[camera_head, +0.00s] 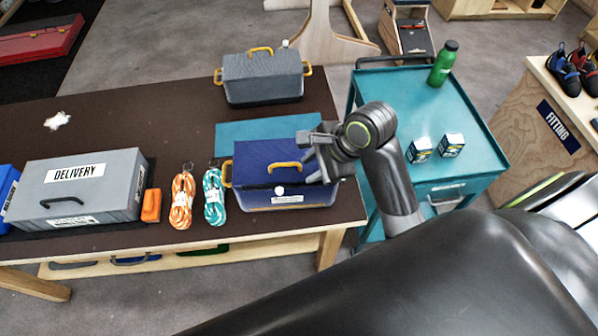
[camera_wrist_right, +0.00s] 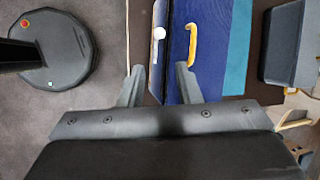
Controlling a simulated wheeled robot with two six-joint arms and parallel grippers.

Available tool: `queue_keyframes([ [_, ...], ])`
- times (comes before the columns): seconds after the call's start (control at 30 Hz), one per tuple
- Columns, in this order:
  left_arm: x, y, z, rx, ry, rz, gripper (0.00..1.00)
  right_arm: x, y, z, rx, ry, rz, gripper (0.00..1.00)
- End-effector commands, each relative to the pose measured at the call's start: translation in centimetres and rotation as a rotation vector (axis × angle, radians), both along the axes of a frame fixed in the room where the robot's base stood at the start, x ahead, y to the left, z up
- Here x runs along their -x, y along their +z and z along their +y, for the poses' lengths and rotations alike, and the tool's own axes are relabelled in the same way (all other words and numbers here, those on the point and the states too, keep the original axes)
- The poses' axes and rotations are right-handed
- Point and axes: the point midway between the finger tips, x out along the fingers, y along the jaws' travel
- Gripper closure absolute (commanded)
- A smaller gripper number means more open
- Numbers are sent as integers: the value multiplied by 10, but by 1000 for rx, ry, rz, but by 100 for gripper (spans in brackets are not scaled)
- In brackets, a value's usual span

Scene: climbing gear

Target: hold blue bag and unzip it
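The blue bag (camera_head: 262,160) sits on the brown table, closed, with a yellow handle (camera_head: 284,167) on top and another at its left end. A white round knob (camera_head: 280,190) shows at its front upper edge; it also shows in the right wrist view (camera_wrist_right: 159,33). My right gripper (camera_head: 311,159) is at the bag's right end and hides part of it. In the right wrist view its fingers (camera_wrist_right: 161,85) are apart, one over the blue top (camera_wrist_right: 210,60) and one beside the front edge. Whether they touch the bag cannot be told. My left gripper is not in view.
A grey bag (camera_head: 262,80) stands behind on the table (camera_head: 120,120). Orange rope (camera_head: 182,200), teal rope (camera_head: 214,197) and a grey delivery case (camera_head: 80,187) lie to the left. A teal cart (camera_head: 390,95) with a green bottle (camera_head: 442,64) and small boxes stands right.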

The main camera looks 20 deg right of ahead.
Motion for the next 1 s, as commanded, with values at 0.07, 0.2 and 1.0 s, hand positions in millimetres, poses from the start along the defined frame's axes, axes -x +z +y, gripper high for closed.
queue_keyframes([
  [0.07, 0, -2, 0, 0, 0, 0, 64, -3, -11, 4, -6, -1, 6, 69],
  [0.2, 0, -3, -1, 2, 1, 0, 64, -11, -33, 13, -6, -2, 8, 69],
  [1.0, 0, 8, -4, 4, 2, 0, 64, -55, -143, 53, 1, 1, 3, 69],
])
